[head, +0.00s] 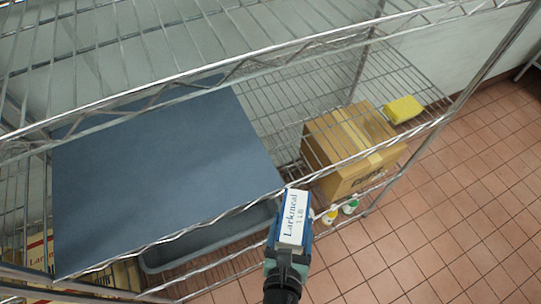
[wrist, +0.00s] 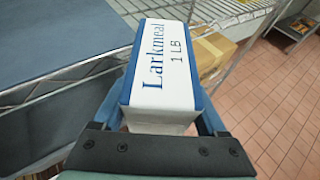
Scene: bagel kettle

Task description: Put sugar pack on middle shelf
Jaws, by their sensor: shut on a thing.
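The sugar pack (head: 293,217) is a white and blue block printed "Larkmeal 1 LB". It also fills the middle of the wrist view (wrist: 165,70). My gripper (head: 288,250) is shut on it, with a blue finger on each side in the wrist view (wrist: 160,120). The pack is at the front edge of the wire rack, by the right corner of a blue mat. The middle shelf (head: 290,110) has the blue mat (head: 160,170) on its left and bare wire on its right. I cannot tell whether the pack touches the shelf edge.
A yellow sponge (head: 403,109) lies on the shelf's right end. Below are a cardboard box (head: 350,150), a grey tub (head: 210,235) and small bottles (head: 350,206). The top wire shelf (head: 200,35) hangs above. A post (head: 450,110) stands at the right.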

